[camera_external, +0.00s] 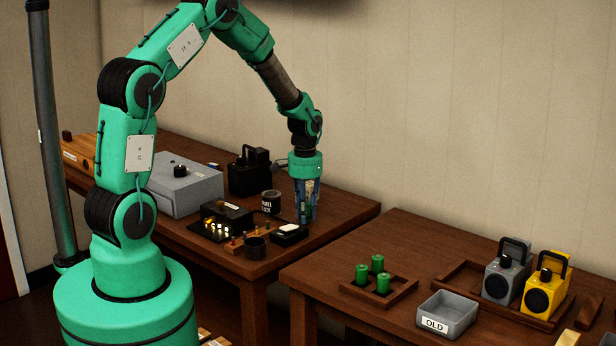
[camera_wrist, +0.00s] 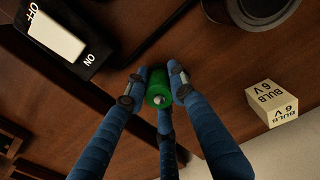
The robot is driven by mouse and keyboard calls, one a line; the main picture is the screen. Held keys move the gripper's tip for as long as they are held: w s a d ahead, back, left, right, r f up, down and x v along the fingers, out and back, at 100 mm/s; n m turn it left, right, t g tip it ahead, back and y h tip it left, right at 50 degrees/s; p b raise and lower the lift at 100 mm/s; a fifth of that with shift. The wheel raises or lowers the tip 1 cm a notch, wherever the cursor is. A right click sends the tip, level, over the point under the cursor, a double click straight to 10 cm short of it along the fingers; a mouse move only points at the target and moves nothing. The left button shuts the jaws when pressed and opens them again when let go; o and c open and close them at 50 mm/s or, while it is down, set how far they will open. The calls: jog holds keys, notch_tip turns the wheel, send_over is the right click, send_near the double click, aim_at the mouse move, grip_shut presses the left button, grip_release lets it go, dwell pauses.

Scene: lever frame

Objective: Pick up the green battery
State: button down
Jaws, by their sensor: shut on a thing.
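My gripper (camera_external: 306,215) has blue fingers and points down over the right end of the back table. In the wrist view its fingertips (camera_wrist: 159,82) are shut around a green battery (camera_wrist: 158,97), seen end-on with its metal tip toward the camera. The external view hides this battery behind the fingers, and I cannot tell whether it touches the table. Several green batteries (camera_external: 378,264) stand upright in a small wooden tray (camera_external: 393,298) on the right table, away from my gripper.
Close to my gripper are an ON/OFF switch (camera_wrist: 62,34), a dark cup (camera_external: 270,202) and a bulb box (camera_wrist: 272,103). A grey box marked OLD (camera_external: 447,315), a grey lantern (camera_external: 505,275) and a yellow lantern (camera_external: 545,285) are on the right table. A gap separates the tables.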

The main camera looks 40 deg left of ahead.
notch_tip(320, 180, up, 10)
jog(key=shift+p, duration=1)
